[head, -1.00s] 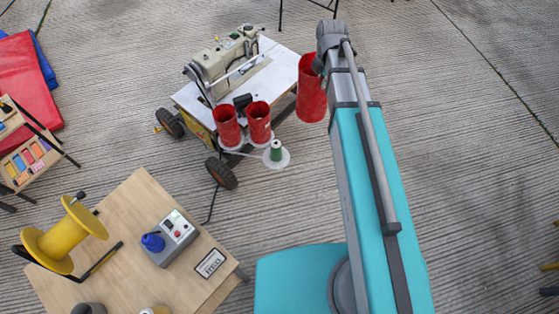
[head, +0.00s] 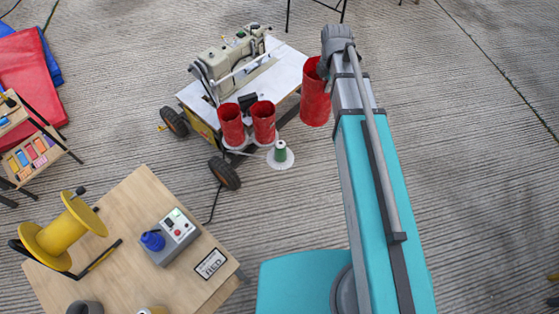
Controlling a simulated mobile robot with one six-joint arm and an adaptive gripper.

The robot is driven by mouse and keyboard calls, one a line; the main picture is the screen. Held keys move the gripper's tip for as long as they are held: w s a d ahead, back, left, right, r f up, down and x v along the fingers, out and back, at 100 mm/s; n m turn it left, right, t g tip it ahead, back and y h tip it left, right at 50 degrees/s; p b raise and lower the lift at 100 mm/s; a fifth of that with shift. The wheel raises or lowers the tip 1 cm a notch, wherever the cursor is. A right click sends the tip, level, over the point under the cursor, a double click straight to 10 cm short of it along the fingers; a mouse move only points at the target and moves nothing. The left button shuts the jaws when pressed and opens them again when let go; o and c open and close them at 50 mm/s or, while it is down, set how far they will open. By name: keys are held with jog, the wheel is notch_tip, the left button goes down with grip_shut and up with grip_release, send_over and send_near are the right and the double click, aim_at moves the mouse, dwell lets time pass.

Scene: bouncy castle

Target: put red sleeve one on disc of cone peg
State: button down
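A tall red sleeve (head: 315,100) hangs upright from my gripper (head: 323,70), to the right of the sewing machine's table. The fingers are mostly hidden behind my wrist, but a dark part of them meets the sleeve near its top rim. Two shorter-looking red sleeves (head: 231,124) and (head: 263,122) stand upright side by side at the table's front edge. A green cone (head: 281,151) stands on a white disc (head: 280,161) to their right. The held sleeve is above and right of this disc in the picture, apart from it. I cannot tell which disc belongs to the cone peg.
The sewing machine (head: 233,62) sits on a white wheeled table (head: 286,72). A wooden table (head: 145,200) at the lower left carries a yellow spool (head: 65,232) and a grey control box (head: 170,237). Red and blue mats lie at the far left. Ground on the right is clear.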

jog(key=w+a+f+b, duration=0.2)
jog(key=a+f+b, duration=0.2)
jog(key=f+b, duration=0.8)
jog(key=w+a+f+b, duration=0.2)
jog(key=a+f+b, duration=0.3)
jog(key=f+b, duration=0.7)
jog(key=w+a+f+b, duration=0.2)
jog(key=a+f+b, duration=0.3)
jog(key=f+b, duration=0.6)
jog(key=shift+w+f+b, duration=0.2)
jog(key=shift+f+b, duration=0.2)
jog(key=shift+f, duration=0.55)
jog(key=shift+d, duration=0.1)
notch_tip(320, 180, down, 6)
jog(key=b, duration=0.6)
jog(key=shift+f, duration=0.15)
jog(key=shift+f+b, duration=1.85)
jog(key=shift+b, duration=0.15)
jog(key=shift+f, duration=0.1)
